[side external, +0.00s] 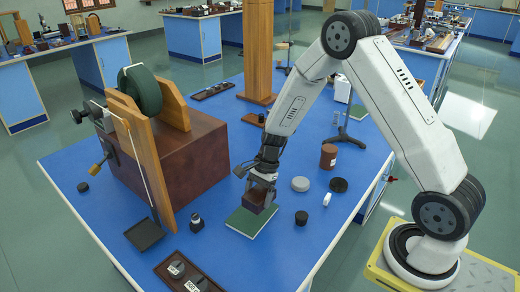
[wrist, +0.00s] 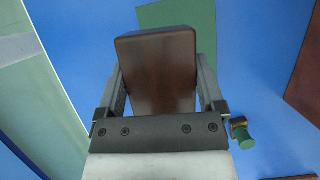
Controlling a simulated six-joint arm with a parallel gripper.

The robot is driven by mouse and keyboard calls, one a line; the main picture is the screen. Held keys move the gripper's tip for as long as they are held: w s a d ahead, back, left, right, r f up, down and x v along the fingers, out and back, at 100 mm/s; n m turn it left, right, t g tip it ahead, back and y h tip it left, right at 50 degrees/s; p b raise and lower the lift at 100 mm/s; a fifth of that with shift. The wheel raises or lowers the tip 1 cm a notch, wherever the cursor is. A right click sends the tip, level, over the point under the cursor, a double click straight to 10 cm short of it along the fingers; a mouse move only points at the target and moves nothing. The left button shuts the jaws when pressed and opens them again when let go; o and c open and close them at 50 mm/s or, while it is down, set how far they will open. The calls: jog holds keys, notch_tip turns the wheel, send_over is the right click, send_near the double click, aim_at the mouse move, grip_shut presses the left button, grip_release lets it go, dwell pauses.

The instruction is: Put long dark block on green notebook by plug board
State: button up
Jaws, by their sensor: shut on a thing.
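My gripper (side external: 260,192) is shut on the long dark block (side external: 258,196), a dark reddish-brown piece. The green notebook (side external: 246,222) lies flat on the blue bench, under and slightly in front of the gripper in the side view. The block seems to be just above the notebook; whether they touch is unclear. In the wrist view the block (wrist: 158,68) fills the space between the two fingers, hiding part of the notebook (wrist: 205,30) behind it. I cannot identify the plug board with certainty.
A large brown box with a wooden-framed wheel (side external: 143,90) stands left. A dark tray with weights (side external: 185,272) lies at the front. A small dark pot (side external: 301,218), a grey disc (side external: 300,184) and a brown jar (side external: 328,156) are right of the notebook. A wooden column (side external: 258,50) rises behind.

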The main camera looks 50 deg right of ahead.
aim_at(248, 217)
jog(key=shift+w+f, duration=1.15)
jog(key=shift+f, duration=0.15)
jog(key=shift+w+f, duration=0.3)
jog(key=shift+f, duration=0.1)
jog(key=shift+d+f, duration=0.1)
jog(key=shift+f, duration=1.35)
jog(key=shift+f, duration=0.15)
jog(key=o, duration=1)
jog(key=shift+o, duration=0.2)
jog(key=v, duration=1.2)
